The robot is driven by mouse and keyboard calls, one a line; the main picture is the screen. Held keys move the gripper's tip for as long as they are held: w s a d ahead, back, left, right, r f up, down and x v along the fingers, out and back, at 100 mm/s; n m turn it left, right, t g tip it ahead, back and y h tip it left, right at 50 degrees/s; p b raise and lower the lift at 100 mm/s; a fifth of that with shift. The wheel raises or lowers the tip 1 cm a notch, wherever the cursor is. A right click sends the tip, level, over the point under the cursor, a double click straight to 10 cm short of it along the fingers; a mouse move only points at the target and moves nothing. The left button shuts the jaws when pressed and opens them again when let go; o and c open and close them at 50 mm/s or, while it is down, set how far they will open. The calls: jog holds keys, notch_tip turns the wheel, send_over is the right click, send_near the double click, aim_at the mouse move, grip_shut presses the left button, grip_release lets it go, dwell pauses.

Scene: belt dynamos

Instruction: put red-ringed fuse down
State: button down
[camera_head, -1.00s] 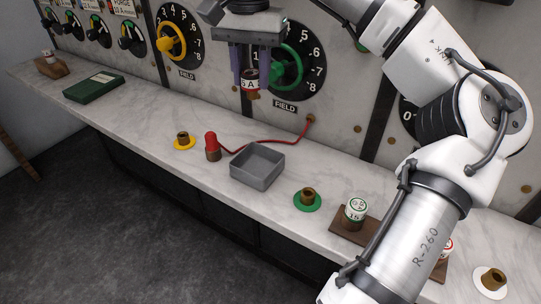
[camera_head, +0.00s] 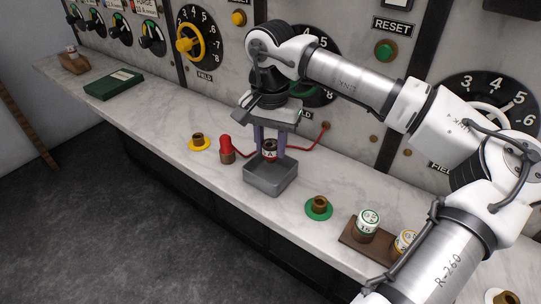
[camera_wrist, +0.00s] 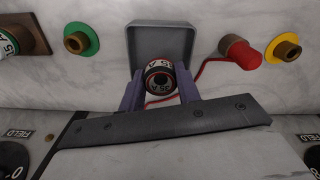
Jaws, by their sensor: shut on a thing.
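My gripper (camera_head: 270,146) is shut on the red-ringed fuse (camera_head: 269,152), a short cylinder with a white label, dark band and brass end. It hangs upright at the back side of the grey square tray (camera_head: 270,188); I cannot tell whether it touches the tray. In the wrist view the fuse (camera_wrist: 160,80) sits between the two purple fingers, its ringed end facing the camera. The tray (camera_wrist: 160,38) lies beyond it and looks empty where it shows.
A red-handled plug (camera_head: 226,150) on a red cable stands left of the tray. A yellow-ringed socket (camera_head: 198,142) and a green-ringed socket (camera_head: 319,207) flank it. A wooden block (camera_head: 361,237) holds fuses at right.

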aim_at(271, 162)
jog(key=shift+f, duration=2.1)
jog(key=shift+f, duration=0.2)
jog(key=c, duration=1)
grip_release()
notch_tip(271, 162, up, 12)
jog(key=shift+r+b, duration=0.25)
jog(key=shift+b, duration=0.05)
